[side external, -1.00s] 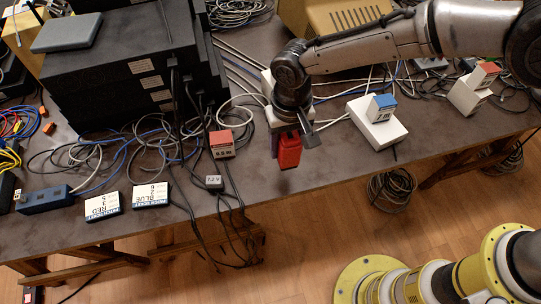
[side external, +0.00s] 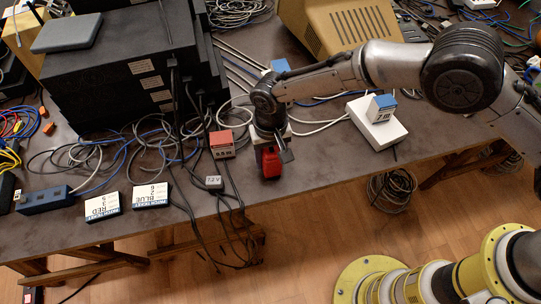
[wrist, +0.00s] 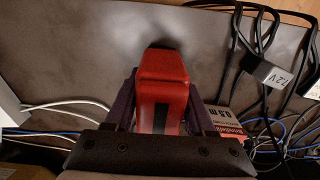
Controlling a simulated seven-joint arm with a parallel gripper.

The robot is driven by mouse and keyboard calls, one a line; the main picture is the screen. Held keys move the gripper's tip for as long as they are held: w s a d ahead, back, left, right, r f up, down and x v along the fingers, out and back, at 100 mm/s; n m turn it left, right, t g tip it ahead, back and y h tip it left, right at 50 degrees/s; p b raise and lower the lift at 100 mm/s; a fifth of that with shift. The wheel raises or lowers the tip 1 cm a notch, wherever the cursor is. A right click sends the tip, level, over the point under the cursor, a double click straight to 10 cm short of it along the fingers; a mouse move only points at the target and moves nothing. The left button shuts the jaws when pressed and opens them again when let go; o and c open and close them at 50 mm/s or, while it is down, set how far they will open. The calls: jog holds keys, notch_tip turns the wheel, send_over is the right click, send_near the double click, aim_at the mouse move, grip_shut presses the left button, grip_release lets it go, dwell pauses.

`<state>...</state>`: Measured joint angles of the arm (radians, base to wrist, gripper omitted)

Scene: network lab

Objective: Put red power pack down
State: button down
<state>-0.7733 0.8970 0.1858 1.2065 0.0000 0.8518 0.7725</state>
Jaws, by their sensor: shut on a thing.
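The red power pack (side external: 271,164) is at the table's front part, right of a small red-topped box, in the side external view. My gripper (side external: 268,147) points down and is shut on it. In the wrist view the red power pack (wrist: 162,75) sits between the two dark fingers of my gripper (wrist: 160,110). A dark shadow lies close at its far end, so it is at or just above the tabletop; I cannot tell if it touches.
A white box with a blue-topped pack (side external: 381,107) stands to the right. Label cards (side external: 151,195) lie at the front left. Bare table (side external: 310,155) lies right of the pack.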

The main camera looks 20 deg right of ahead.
jog(key=shift+f, duration=0.1)
jog(key=shift+c, duration=1.2)
grip_release()
notch_tip(320, 180, up, 12)
jog(key=shift+r, duration=0.15)
